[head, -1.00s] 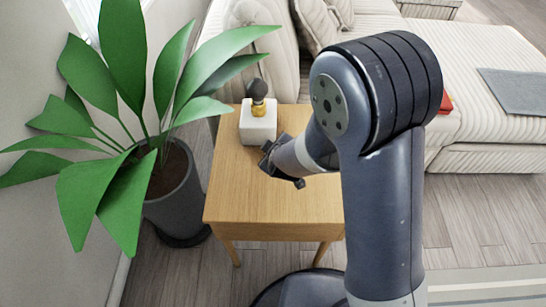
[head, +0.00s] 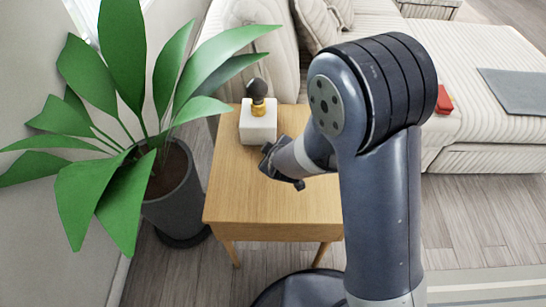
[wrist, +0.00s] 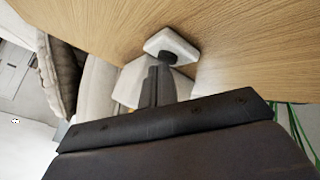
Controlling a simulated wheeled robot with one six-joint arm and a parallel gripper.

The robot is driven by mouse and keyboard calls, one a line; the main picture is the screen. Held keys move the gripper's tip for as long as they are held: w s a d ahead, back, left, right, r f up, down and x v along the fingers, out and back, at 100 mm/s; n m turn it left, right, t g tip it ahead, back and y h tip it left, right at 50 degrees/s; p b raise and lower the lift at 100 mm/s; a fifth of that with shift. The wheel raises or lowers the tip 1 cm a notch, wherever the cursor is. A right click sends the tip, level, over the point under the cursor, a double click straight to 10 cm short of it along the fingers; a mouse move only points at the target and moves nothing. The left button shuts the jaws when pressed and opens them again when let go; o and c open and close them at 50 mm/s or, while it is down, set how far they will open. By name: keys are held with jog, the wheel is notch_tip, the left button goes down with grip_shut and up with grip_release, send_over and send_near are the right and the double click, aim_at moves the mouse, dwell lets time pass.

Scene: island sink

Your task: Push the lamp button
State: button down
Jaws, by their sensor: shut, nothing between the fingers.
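The lamp (head: 258,121) stands on the wooden side table. It has a white cube base, a brass-coloured neck and a dark bulb. In the wrist view a white block, likely the lamp base (wrist: 129,87), shows behind the fingers. A small white square plate (wrist: 173,43) with a dark round part, likely the button (wrist: 168,57), lies on the wood just past the fingertips. My gripper (head: 268,158) is shut and empty, low over the table in front of the lamp. In the wrist view its fingers (wrist: 158,72) point at the dark part; I cannot tell whether they touch it.
The side table (head: 235,200) is otherwise bare at its front. A potted plant (head: 172,195) stands at the left, its leaves reaching towards the lamp. A striped sofa (head: 480,70) with a red item (head: 444,100) is behind and to the right.

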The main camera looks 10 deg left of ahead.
dwell(0.4)
jog(key=shift+r+p, duration=0.5)
jog(key=shift+p, duration=0.2)
notch_tip(320, 180, up, 6)
jog(key=p, duration=0.6)
jog(key=shift+p, duration=0.3)
jog(key=c, duration=2.1)
grip_release()
